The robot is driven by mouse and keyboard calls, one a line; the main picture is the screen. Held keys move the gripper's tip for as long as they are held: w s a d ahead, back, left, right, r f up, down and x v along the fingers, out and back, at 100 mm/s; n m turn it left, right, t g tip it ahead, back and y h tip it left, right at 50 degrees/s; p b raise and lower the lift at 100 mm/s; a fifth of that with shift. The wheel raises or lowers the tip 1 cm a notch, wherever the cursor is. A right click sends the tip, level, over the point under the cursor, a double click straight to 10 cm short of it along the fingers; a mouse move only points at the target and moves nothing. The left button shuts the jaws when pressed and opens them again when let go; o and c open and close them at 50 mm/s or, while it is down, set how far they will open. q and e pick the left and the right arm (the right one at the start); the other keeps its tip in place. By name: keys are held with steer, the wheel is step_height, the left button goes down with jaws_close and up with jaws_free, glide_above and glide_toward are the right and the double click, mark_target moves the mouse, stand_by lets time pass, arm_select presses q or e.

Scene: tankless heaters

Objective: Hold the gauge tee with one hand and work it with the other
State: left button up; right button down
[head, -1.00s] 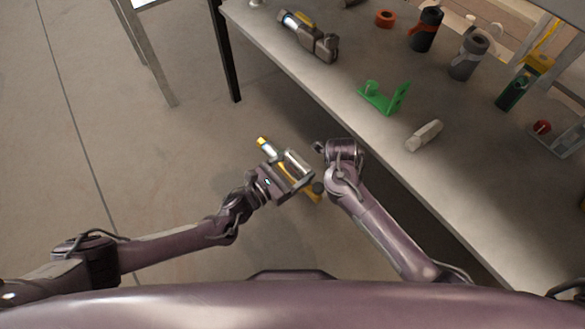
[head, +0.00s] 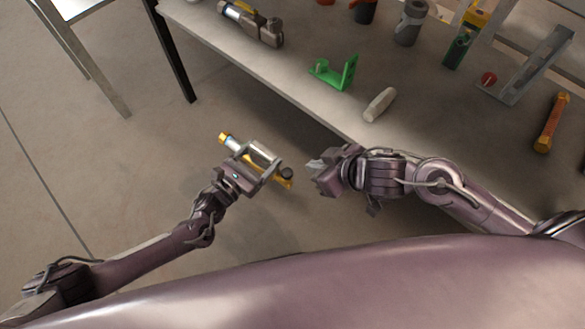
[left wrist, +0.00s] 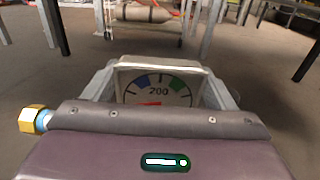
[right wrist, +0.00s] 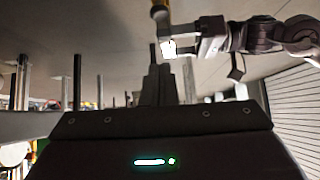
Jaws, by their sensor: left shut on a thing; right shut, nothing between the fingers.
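The gauge tee (head: 264,153) has a silver body, a yellow end and a dark knob. It is held in the air in front of the bench. My left gripper (head: 258,168) is shut on it. In the left wrist view the gauge face (left wrist: 158,90), marked 200 with a red needle, sits between the fingers, and a brass hex end (left wrist: 32,119) sticks out at left. My right gripper (head: 314,166) is shut and empty, pointing left at the tee's dark-knob end with a small gap. In the right wrist view its closed fingers (right wrist: 158,87) are below the tee's bright part (right wrist: 169,48).
The bench (head: 300,105) runs diagonally behind. It carries a green bracket (head: 336,73), a pale cylinder (head: 380,104), a grey-brown tool (head: 254,23) and an orange-ended tool (head: 551,122). The floor left of my arms is clear.

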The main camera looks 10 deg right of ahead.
steer(key=shift+r, duration=0.2)
glide_above(284, 169)
steer(key=s+d, duration=0.2)
steer(key=f, duration=0.7)
steer(key=shift+s+a+f, duration=0.1)
steer(key=shift+a+f, duration=0.1)
steer(key=shift+f, duration=0.05)
steer(key=shift+s+d+f, duration=0.1)
steer(key=shift+s+f, duration=0.05)
steer(key=shift+f, duration=1.65)
